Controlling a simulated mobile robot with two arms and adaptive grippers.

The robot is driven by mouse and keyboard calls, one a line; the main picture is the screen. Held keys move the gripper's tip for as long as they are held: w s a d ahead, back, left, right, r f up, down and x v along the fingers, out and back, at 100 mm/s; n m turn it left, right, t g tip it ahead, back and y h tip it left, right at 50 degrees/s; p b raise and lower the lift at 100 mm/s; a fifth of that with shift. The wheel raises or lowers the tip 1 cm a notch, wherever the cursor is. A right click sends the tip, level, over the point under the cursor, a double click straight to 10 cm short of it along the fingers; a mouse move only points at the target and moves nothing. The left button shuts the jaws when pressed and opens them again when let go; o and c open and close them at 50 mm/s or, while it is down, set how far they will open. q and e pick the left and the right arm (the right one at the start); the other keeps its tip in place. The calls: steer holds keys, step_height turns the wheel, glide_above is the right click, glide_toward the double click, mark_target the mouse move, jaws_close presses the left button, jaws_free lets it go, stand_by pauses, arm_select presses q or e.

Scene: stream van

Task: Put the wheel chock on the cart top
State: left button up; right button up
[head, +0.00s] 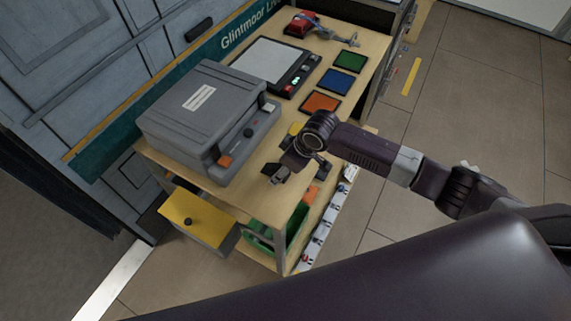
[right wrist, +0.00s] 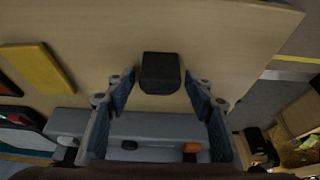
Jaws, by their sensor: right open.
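A small black block (right wrist: 160,72), which looks like the wheel chock, is on the bare wood of the cart top (right wrist: 200,25) in the right wrist view. My right gripper (right wrist: 163,86) is open, with its two blue-grey fingers on either side of the block and gaps visible on both sides. In the head view my right gripper (head: 295,170) is over the front part of the cart top (head: 368,62). There the block is hard to tell from the dark fingers. My left gripper is not in view.
A grey case (head: 205,115) stands close to the gripper. A flat device (head: 270,60), green (head: 350,60), blue (head: 335,81) and orange (head: 321,103) squares and a red item (head: 302,22) are farther back. A yellow-topped box (head: 205,218) is below the top. Floor at right is clear.

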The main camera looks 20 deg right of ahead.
steer(key=v, duration=1.2)
steer(key=shift+b, duration=0.45)
steer(key=shift+w, duration=0.1)
